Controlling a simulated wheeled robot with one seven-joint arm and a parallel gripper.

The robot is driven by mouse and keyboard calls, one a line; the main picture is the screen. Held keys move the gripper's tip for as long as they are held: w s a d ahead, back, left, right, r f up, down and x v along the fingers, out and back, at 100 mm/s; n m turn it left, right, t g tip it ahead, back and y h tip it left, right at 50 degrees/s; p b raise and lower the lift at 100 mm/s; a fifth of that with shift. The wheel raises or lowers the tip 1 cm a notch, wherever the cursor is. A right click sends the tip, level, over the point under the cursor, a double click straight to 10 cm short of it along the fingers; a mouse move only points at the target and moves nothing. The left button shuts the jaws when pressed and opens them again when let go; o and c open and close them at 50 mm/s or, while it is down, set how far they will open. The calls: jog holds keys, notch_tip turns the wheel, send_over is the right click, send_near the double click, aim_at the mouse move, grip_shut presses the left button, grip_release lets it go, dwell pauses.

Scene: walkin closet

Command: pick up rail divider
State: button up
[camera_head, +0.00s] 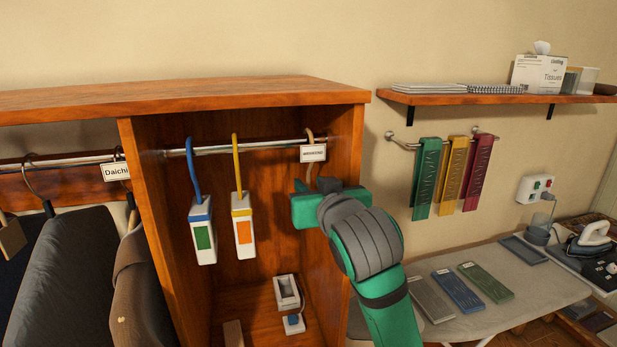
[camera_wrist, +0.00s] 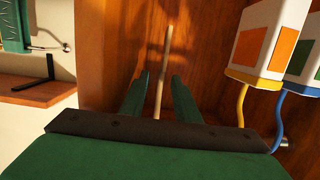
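The rail divider (camera_head: 313,153) hangs at the right end of the closet rail. It has a tan hook and a small white label with dark print, too small to read surely. My green gripper (camera_head: 303,187) is just below the label and hides what lies behind it. In the wrist view, my gripper (camera_wrist: 160,88) is open, with one finger on each side of a thin tan strip (camera_wrist: 163,62), which appears to be the divider seen edge-on. Gaps show between the strip and both fingers. I cannot tell how deep between the fingers it sits.
White devices on a blue hook (camera_head: 202,230) and a yellow hook (camera_head: 243,228) hang left of my gripper. The wooden closet's right wall (camera_head: 345,150) is close. Green, yellow and red slotted strips hang outside on another rail (camera_head: 400,145). Dark clothes hang far left.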

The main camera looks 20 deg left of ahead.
grip_shut()
